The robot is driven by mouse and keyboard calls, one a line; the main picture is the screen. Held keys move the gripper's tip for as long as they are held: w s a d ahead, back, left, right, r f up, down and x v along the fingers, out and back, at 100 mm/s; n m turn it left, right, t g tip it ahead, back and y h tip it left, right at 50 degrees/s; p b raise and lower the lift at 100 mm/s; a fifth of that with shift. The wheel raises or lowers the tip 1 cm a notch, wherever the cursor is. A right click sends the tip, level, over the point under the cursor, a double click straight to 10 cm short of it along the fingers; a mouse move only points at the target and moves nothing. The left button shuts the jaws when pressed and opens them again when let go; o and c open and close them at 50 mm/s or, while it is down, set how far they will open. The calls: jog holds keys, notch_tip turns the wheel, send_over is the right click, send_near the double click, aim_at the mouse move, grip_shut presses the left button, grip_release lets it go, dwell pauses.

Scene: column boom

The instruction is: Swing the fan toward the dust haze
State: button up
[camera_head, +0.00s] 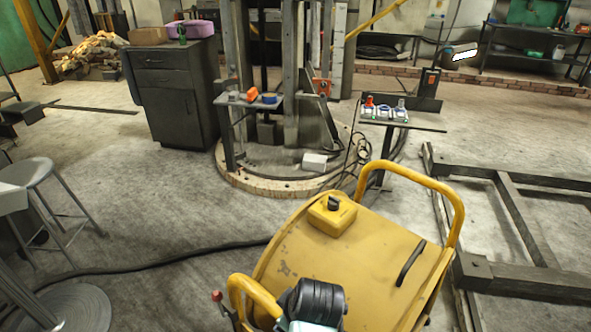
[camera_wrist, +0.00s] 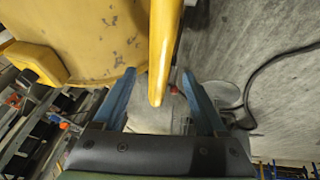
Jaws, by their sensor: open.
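The fan (camera_head: 385,262) is a large yellow drum with a yellow tube handle at each side. Its right handle (camera_head: 459,205) stands clear. Its left handle (camera_head: 238,287) is partly behind my dark wrist in the head view. In the wrist view, the scuffed yellow drum (camera_wrist: 75,35) fills the upper left, and a yellow handle bar (camera_wrist: 163,45) runs down between the blue fingers of my gripper (camera_wrist: 158,74). The fingers are apart, with gaps on both sides of the bar; I cannot tell whether either touches it. I can make out no dust haze in either view.
A round base with a column (camera_head: 290,185) stands behind the fan. A small stand (camera_head: 400,122) holds switches. A dark frame (camera_head: 520,215) lies on the right floor. A stool (camera_head: 35,180) is at left. A black cable (camera_head: 150,262) crosses the open floor.

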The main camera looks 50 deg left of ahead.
jog(key=v, duration=0.7)
jog(key=shift+r, duration=0.1)
jog(key=w+d+r+m+t+y+p, duration=0.1)
jog(key=w+d+r+m+t, duration=0.3)
jog(key=r, duration=0.6)
jog(key=w+d+r+m+t+p, duration=0.15)
jog(key=w+r+t, duration=0.35)
jog(key=r, duration=0.5)
jog(key=w+d+r+m+t+y+p, duration=0.1)
jog(key=w+d+r+m+t, duration=0.25)
jog(key=w+r, duration=0.45)
jog(key=s+d+r+m+t+h+p, duration=0.1)
jog(key=s+d+r+m+t, duration=0.2)
jog(key=r, duration=0.7)
jog(key=s+d+r+m+t+h, duration=0.1)
jog(key=d+r+m+t, duration=0.1)
jog(key=d+r+t, duration=0.5)
jog(key=s+d+r+m+t+h, duration=0.1)
jog(key=s+d+r+m+h, duration=0.1)
jog(key=s+r, duration=0.3)
jog(key=s+d+r+m+t+h, duration=0.2)
jog(key=s+d+r+m, duration=0.1)
jog(key=r, duration=0.7)
jog(key=shift+s+d+r+h+p, duration=0.3)
jog(key=shift+s+d+p, duration=0.25)
jog(key=shift+s, duration=0.5)
jog(key=shift+f, duration=0.1)
